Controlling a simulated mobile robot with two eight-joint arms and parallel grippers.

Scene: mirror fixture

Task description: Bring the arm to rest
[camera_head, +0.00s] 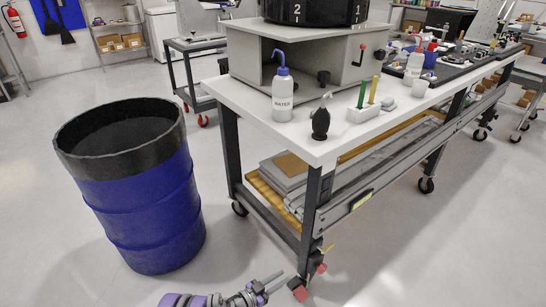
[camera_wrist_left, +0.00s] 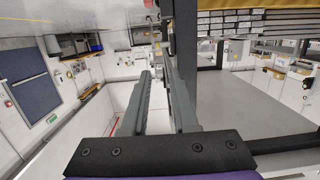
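My left gripper (camera_head: 283,278) is low at the bottom edge of the head view, in front of the workbench's near leg and between it and the blue drum. Its two fingers point to the right and stand apart with nothing between them. In the left wrist view the two fingers (camera_wrist_left: 156,85) also show a gap, with only floor and background behind. Part of my purple and grey left arm (camera_head: 185,300) shows at the bottom edge. My right gripper is in neither view.
A blue drum (camera_head: 150,213) with a black rim stands left. The wheeled workbench (camera_head: 235,95) carries a water bottle (camera_head: 283,97), a dark squeeze bottle (camera_head: 320,123) and a grey fixture (camera_head: 250,62). Its near caster (camera_head: 299,290) is close to my gripper. Floor between drum and bench is clear.

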